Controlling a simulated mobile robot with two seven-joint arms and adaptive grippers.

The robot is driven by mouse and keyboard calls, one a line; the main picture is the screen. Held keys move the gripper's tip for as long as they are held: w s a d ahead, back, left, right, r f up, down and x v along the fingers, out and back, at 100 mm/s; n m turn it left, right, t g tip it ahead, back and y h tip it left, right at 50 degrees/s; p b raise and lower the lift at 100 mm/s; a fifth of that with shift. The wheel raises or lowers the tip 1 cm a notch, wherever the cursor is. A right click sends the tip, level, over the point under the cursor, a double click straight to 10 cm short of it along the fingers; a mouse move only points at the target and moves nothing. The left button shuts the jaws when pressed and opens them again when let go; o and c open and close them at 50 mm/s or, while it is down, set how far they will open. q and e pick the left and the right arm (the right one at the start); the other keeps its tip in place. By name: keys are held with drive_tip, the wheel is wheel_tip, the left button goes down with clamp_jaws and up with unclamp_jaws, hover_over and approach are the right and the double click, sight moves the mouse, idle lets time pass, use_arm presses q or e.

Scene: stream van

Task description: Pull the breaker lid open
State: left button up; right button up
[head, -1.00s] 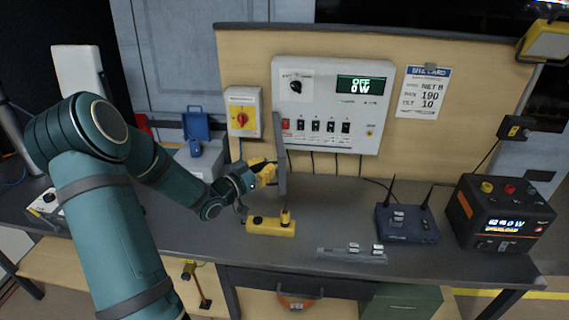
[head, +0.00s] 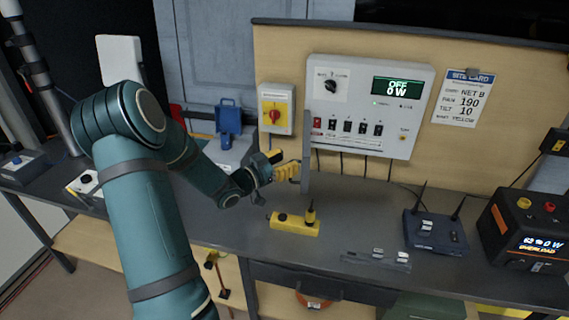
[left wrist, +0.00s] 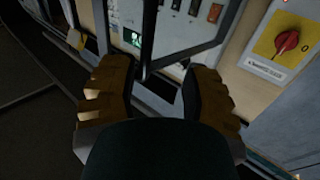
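The breaker lid (head: 307,160) is a thin grey panel. It stands out from the lower left of the white breaker panel (head: 415,140) and shows almost edge-on in the head view, leaving the row of switches (head: 350,128) uncovered. My left gripper (head: 293,172) has yellow fingers and is just left of the lid. In the left wrist view the fingers of my left gripper (left wrist: 162,85) are spread apart, with the dark frame of the lid (left wrist: 148,35) ahead of and between them. I cannot tell whether a finger touches it. My right gripper is not in view.
A yellow control box (head: 294,224) lies on the bench below the lid. A blue router (head: 436,232) and a black power unit (head: 520,235) stand to the right.

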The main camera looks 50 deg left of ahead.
use_arm(q)
drive_tip(key=shift+s+f, duration=0.15)
drive_tip(key=shift+f, duration=0.05)
idle(0.4)
drive_tip(key=shift+s, duration=0.1)
drive_tip(key=s+a, duration=0.1)
drive_tip(key=s, duration=1)
drive_tip(key=shift+s, duration=0.4)
